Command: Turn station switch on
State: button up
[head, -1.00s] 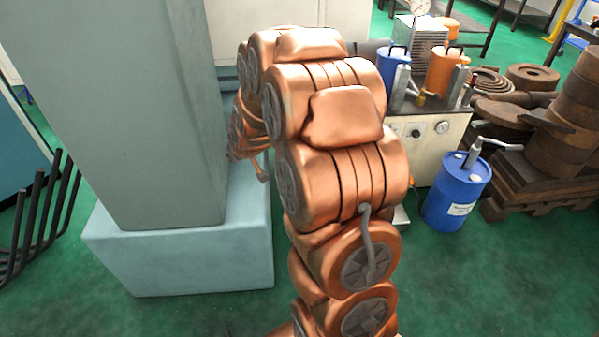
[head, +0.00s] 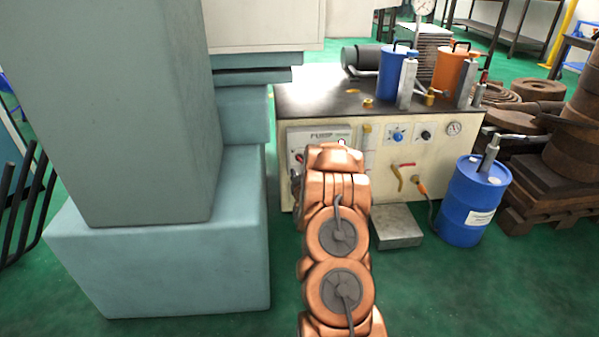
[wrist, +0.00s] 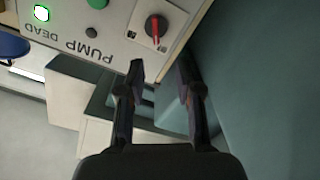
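The station switch (wrist: 155,27) is a rotary knob with a red pointer bar on a white square plate, near the top centre of the wrist view. In the head view its panel (head: 310,136) is on the left front of the pump station, partly behind my arm. My gripper (wrist: 160,60) is open and empty. Its two dark fingers point up toward the switch in the wrist view, apart from it, one to each side. In the head view my arm hides most of the gripper.
The wrist view shows the panel upside down, with a lit green lamp (wrist: 41,13), a green button (wrist: 96,3) and a dark button (wrist: 91,32). A pale blue-green machine base (head: 160,255) stands close on the left. A blue drum (head: 472,205) stands right of the station.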

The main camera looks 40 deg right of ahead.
aim_at(299, 160)
jog(key=shift+s+d+f+b+x, duration=0.1)
jog(key=shift+b+x, duration=0.45)
jog(key=shift+x, duration=0.75)
jog(key=shift+s+d+f+b+x, duration=0.1)
jog(key=shift+b+x, duration=0.5)
jog(key=shift+x, duration=0.7)
jog(key=shift+d+f+b+x, duration=0.1)
jog(key=shift+b+x, duration=0.45)
jog(key=shift+x, duration=0.75)
grip_shut()
